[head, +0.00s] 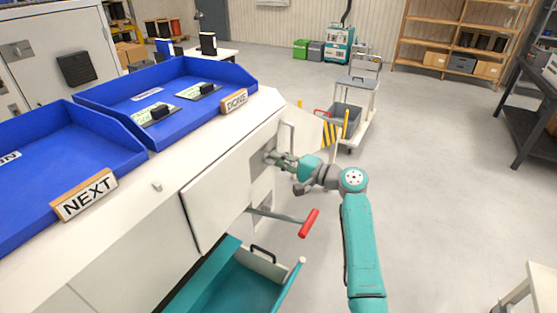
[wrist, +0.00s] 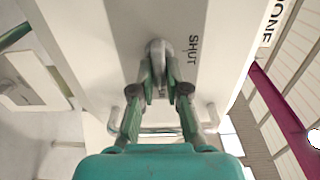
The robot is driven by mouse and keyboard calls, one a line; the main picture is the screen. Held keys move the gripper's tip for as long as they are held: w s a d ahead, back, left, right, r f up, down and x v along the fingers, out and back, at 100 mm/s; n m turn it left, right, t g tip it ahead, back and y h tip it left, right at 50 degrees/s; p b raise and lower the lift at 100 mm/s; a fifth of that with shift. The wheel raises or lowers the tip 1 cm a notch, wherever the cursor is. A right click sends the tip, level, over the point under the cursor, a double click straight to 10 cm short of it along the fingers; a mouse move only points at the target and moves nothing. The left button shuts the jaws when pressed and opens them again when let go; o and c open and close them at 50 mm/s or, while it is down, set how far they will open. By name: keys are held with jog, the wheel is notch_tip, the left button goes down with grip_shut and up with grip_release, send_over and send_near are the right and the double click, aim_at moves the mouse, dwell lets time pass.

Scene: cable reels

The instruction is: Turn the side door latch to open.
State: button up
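The side door latch is a rounded grey handle (wrist: 159,48) on a pale panel, seen in the wrist view beside the dark word SHUT (wrist: 194,51). My gripper (wrist: 159,72) has its green fingers close together, one on each side of the latch, and appears shut on it. The fingers hide part of the latch and a small marking behind. In the head view my gripper (head: 272,158) reaches the end face of the white cabinet (head: 205,150), where the latch is mostly hidden.
A red-handled lever (head: 309,223) sticks out below my gripper. A teal drawer (head: 235,280) stands open beneath it. Blue trays marked NEXT (head: 85,194) and DONE (head: 235,101) sit on the cabinet top. A grey cart (head: 352,112) stands behind.

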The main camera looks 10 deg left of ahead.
jog(key=shift+o, duration=1.2)
jog(key=shift+a+r, duration=0.2)
jog(key=shift+f, duration=0.1)
jog(key=shift+f, duration=0.1)
jog(key=v, duration=1.2)
